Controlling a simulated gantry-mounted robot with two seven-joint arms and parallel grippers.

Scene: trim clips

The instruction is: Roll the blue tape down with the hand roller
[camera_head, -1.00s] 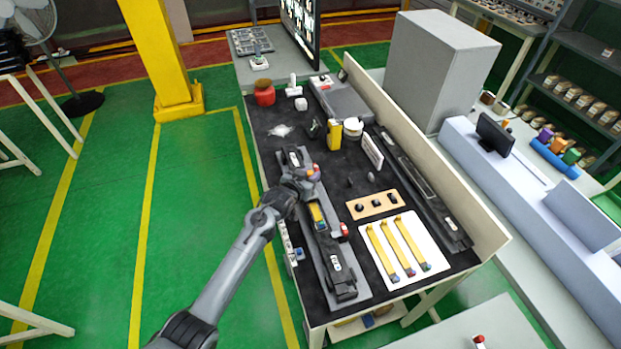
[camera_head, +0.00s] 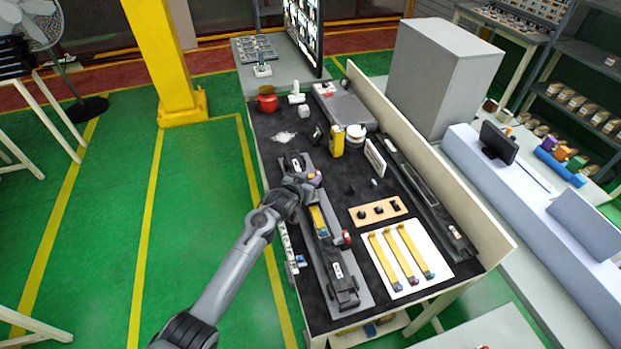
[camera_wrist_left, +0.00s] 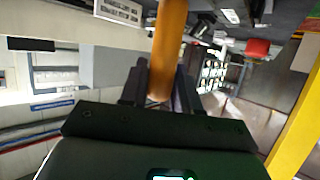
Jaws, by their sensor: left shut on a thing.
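My left gripper (camera_head: 306,188) is over the long dark trim part on the grey board (camera_head: 362,295). In the left wrist view its fingers (camera_wrist_left: 160,88) are shut on an orange cylinder (camera_wrist_left: 168,45), which looks like a handle; I cannot tell for sure that it is the hand roller. In the head view, small red and blue bits show beside the gripper. A yellow piece (camera_head: 318,219) lies on the trim part just in front of the gripper. I cannot clearly make out the blue tape. The arm and gripper hide part of the trim. My right gripper is not in view.
A white sheet (camera_head: 440,262) with three yellow strips with coloured ends lies to the right. Behind it is a wooden block (camera_head: 368,214) with dark pieces. A raised board edges the table's right side.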

